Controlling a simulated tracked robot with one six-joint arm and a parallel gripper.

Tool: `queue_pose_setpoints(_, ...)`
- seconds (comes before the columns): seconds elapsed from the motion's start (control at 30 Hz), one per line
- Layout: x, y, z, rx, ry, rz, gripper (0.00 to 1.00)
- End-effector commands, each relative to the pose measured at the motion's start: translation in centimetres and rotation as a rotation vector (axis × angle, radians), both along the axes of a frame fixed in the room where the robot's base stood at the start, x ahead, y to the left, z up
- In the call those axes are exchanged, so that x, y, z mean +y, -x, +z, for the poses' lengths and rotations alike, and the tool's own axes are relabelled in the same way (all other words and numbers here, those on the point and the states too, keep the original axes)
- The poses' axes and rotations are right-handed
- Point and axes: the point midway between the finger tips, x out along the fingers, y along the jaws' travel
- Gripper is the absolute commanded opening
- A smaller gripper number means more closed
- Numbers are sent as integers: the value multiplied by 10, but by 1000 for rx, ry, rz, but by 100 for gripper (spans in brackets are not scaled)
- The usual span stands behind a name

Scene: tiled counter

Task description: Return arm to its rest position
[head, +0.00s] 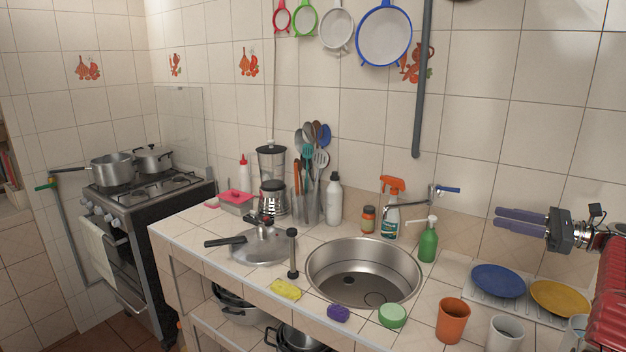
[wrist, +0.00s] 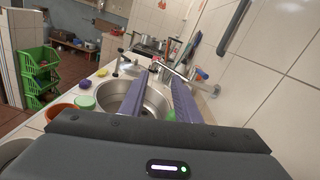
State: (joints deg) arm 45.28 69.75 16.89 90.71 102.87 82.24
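My gripper (head: 498,218) is at the right of the head view, raised in front of the tiled wall above the dish rack. Its two purple fingers point left and stand apart with nothing between them. In the wrist view my gripper (wrist: 159,78) shows the same gap between the fingers, with the sink (wrist: 121,94) beyond and below them. My arm (head: 612,235) reaches in from the right edge of the head view, partly hidden by red ribbed parts.
Below my gripper are a blue plate (head: 498,281), a yellow plate (head: 560,298), an orange cup (head: 453,321) and a white cup (head: 504,334). A green soap bottle (head: 428,244) stands beside the sink (head: 363,305). A grey pipe (head: 421,90) runs down the wall. Open air lies left of the fingers.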

Motion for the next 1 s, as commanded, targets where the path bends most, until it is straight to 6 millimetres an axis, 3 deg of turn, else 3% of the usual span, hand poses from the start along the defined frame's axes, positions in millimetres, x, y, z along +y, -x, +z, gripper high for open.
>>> queue_pose_setpoints(0.57,47,-25,26,-3,136,-6,29)
queue_pose_setpoints(1.0,130,-32,56,-30,396,13,29)
